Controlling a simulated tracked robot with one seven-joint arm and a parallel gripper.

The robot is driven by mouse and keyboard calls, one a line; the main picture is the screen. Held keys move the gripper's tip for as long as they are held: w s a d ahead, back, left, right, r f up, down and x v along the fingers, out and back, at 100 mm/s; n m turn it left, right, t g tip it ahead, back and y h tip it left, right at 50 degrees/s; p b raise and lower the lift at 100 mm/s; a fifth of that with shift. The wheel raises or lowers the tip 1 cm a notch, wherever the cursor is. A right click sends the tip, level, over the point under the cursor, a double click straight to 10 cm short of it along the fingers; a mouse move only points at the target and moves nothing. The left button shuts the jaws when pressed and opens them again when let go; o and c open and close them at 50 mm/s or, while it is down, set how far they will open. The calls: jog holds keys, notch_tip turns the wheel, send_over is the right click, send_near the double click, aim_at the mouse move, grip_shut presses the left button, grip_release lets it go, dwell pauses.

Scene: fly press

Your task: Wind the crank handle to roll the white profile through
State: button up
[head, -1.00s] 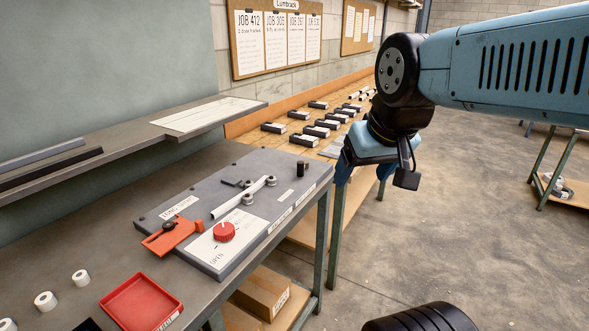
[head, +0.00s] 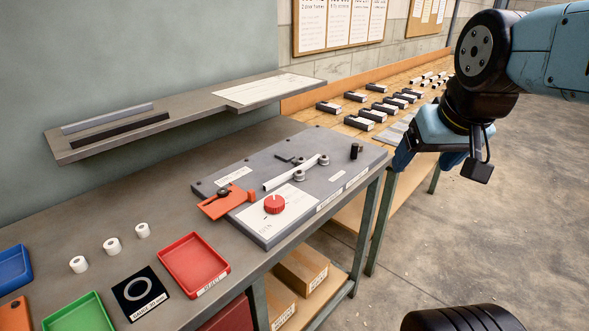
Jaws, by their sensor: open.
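The grey machine plate (head: 325,196) lies on the bench in the head view. The white profile (head: 290,174) lies slantwise on it among small grey rollers (head: 299,176). A short black upright handle (head: 354,151) stands near the plate's back right corner; I cannot tell whether it is the crank handle. A red knob (head: 274,203) sits on a white dial label near the front, with an orange slide (head: 226,203) bearing a black knob left of it. My gripper (head: 428,160) is open and empty, its blue fingers pointing down, right of the plate and apart from it.
A red tray (head: 194,265), a green tray (head: 80,314), a blue tray (head: 14,267), a black gauge card (head: 140,292) and white rings (head: 112,246) are on the bench at left. A shelf (head: 190,112) overhangs behind. Cardboard boxes (head: 302,270) sit below.

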jog(key=shift+c, duration=0.5)
jog(key=shift+f, duration=0.1)
jog(key=shift+c, duration=0.6)
jog(key=w+d+f+n+g+h, duration=0.1)
jog(key=f, duration=0.1)
jog(key=w+d+f+n+g+h, duration=0.1)
jog(key=d+f+n+h, duration=0.1)
jog(key=w+d+f+n+g+h, duration=0.1)
jog(key=w+d+f+g, duration=0.1)
jog(key=shift+d+n+h, duration=0.2)
jog(key=shift+n+h, duration=0.2)
jog(key=c, duration=0.4)
jog(key=n+t+h, duration=0.5)
jog(key=n+t, duration=0.8)
jog(key=n, duration=1.1)
send_near(354, 147)
jog(key=x, duration=1.1)
jog(key=shift+w, duration=0.1)
